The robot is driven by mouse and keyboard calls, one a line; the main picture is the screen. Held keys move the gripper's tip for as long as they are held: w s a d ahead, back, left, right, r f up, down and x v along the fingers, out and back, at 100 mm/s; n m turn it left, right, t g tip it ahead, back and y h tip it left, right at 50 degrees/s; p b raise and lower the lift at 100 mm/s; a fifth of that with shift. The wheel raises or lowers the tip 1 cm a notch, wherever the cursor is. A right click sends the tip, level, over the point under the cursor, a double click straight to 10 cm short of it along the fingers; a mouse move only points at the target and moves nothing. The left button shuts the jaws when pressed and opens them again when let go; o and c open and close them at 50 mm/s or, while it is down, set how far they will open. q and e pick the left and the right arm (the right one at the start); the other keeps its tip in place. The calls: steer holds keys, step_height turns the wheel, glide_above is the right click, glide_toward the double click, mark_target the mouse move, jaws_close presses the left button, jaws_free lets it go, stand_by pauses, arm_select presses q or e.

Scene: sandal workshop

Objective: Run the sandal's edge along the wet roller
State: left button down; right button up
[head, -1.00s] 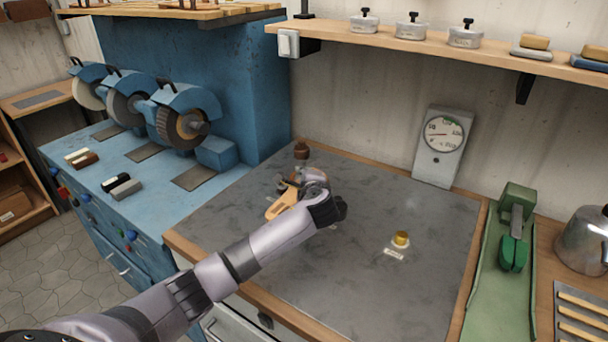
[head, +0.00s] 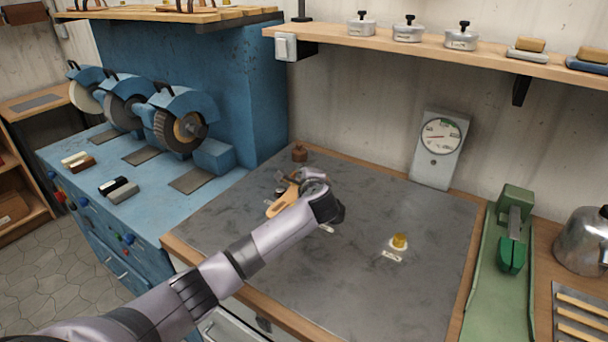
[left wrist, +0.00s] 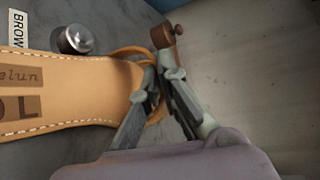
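The tan sandal (head: 281,206), with white edge stitching and dark printed patches, lies over the grey worktop. Its sole (left wrist: 85,95) fills the left of the left wrist view. My left gripper (head: 300,184) is at the sandal's far end; in the left wrist view its fingers (left wrist: 158,88) are closed around a thin tan strap of it. A small metal roller or knob (left wrist: 75,39) stands just beyond the sandal's edge, near a label reading "BROW…"; I cannot tell whether they touch. My right gripper is not in view.
A small brown bottle (head: 299,152) stands at the worktop's back; a brown-topped piece (left wrist: 167,34) shows beyond the fingers. A dial gauge (head: 440,150) leans at the wall. Blue grinders (head: 178,120) stand left, a green tool (head: 512,245) right. The worktop's middle is mostly clear.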

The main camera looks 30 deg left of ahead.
arm_select(q)
steer(key=shift+w+a, duration=0.1)
steer(key=shift+w, duration=0.1)
steer(key=shift+w+b, duration=0.4)
steer(key=shift+w, duration=0.2)
steer(key=shift+w, duration=0.25)
steer(key=shift+w+b, duration=0.45)
steer(key=shift+w, duration=0.2)
stand_by(0.6)
steer(key=shift+w, duration=0.2)
steer(key=shift+w+b, duration=0.5)
steer(key=shift+w, duration=0.1)
steer(key=shift+w, duration=0.25)
stand_by(0.4)
steer(key=shift+w+b, duration=0.6)
steer(key=shift+b, duration=0.05)
